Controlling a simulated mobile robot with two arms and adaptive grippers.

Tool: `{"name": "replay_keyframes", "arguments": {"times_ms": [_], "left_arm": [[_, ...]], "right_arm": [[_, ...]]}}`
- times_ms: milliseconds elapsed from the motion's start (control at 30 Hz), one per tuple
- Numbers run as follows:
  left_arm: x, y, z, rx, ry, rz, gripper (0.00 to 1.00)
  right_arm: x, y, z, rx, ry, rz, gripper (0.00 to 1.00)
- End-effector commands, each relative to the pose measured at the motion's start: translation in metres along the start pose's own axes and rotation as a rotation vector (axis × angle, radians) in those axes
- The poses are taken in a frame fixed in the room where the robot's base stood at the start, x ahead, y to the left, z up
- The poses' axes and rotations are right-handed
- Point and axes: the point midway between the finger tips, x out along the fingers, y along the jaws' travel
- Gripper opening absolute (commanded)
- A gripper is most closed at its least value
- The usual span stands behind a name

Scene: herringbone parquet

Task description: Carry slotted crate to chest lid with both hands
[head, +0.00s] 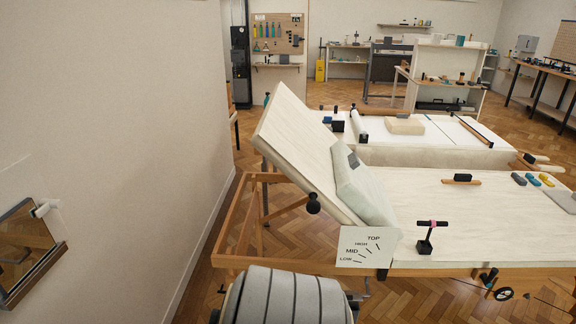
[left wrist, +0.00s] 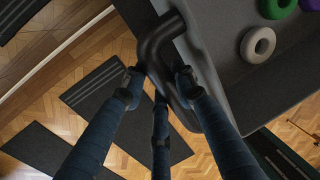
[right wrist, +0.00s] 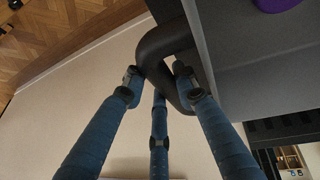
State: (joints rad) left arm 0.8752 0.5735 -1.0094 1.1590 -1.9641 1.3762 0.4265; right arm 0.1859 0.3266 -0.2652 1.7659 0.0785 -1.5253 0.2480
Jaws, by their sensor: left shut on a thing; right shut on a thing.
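The grey crate (left wrist: 262,88) shows at the right of the left wrist view, with a black loop handle (left wrist: 160,40) on its side. Inside lie a white ring (left wrist: 258,44), a green ring (left wrist: 277,8) and part of a purple one. My left gripper (left wrist: 158,82) is shut on this handle. In the right wrist view the crate's grey wall (right wrist: 250,80) has another black handle (right wrist: 163,42); my right gripper (right wrist: 157,80) is shut on it. A purple piece (right wrist: 276,4) shows at the top edge. Neither gripper nor the crate shows in the head view. I cannot make out the chest lid.
A treatment table (head: 470,215) with a raised backrest (head: 300,150) stands ahead, with a wooden frame (head: 225,262). A grey, dark-striped rounded object (head: 288,297) is close at the bottom. A wall (head: 110,110) runs along the left. Dark mats (left wrist: 100,88) lie on the parquet.

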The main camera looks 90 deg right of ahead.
Motion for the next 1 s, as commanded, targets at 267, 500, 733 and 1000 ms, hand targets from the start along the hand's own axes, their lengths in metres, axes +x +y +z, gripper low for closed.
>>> {"name": "replay_keyframes", "arguments": {"times_ms": [267,500,733,1000], "left_arm": [[-0.0005,-0.0016,0.0016,0.001,-0.004,-0.004,0.0],[-0.0004,-0.0014,0.0014,0.001,-0.004,-0.003,0.5],[0.0017,0.0,-0.0003,0.0,0.0,0.0,0.5],[0.0016,0.0,-0.0003,0.0,0.0,0.0,0.5]], "right_arm": [[0.0002,-0.0016,-0.0005,-0.003,0.002,-0.003,0.0],[0.0001,-0.0017,-0.0004,-0.003,0.002,-0.003,0.0],[0.0012,-0.0016,0.001,-0.002,-0.001,-0.003,0.3],[0.0011,-0.0016,0.0007,-0.001,0.0,-0.003,0.5]]}}
